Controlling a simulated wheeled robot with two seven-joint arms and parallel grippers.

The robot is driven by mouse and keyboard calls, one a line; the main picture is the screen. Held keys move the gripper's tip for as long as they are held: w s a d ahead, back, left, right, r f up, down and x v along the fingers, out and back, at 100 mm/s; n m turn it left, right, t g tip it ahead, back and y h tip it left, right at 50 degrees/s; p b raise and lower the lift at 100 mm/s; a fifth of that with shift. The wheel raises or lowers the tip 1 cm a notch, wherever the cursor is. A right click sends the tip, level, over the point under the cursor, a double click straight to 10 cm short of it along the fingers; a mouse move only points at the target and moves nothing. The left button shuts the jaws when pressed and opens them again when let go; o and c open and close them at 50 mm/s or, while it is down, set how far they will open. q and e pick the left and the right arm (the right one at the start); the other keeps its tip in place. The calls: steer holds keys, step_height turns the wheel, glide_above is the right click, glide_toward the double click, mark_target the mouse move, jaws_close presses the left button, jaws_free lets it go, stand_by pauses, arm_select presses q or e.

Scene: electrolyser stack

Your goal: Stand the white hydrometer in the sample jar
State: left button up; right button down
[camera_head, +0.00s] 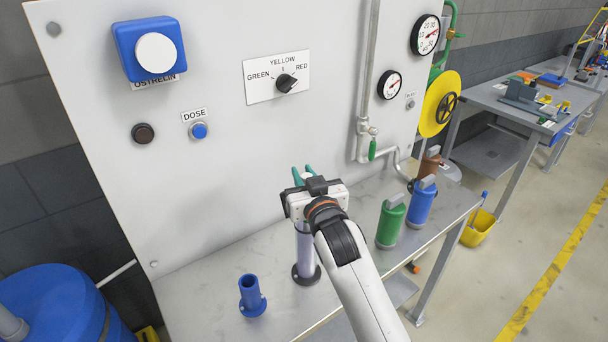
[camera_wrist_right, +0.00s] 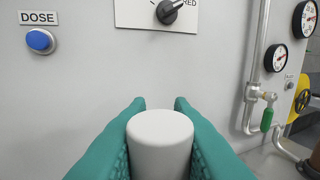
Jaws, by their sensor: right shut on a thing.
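My right gripper (camera_head: 303,175) is above the bench with its green fingers pointing towards the panel. It is shut on the white hydrometer (camera_wrist_right: 160,145), whose round white top stands between the fingers in the right wrist view. The clear sample jar (camera_head: 305,250) with a dark round base stands on the bench directly below the gripper. The gripper and wrist hide the jar's mouth and most of the hydrometer, so I cannot tell how far the hydrometer is inside the jar. My left gripper is not in view.
An empty-looking blue tubular holder (camera_head: 252,296) stands left of the jar. Green (camera_head: 390,222) and blue (camera_head: 421,203) containers stand to the right. The panel (camera_head: 220,160) with its knob, buttons and pipe rises behind the bench (camera_head: 220,270).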

steer(key=shift+f+b, duration=1)
steer(key=shift+f, duration=0.7)
steer(key=c, duration=1.2)
jaws_free()
steer(key=b+v, duration=0.2)
steer(key=v, duration=1)
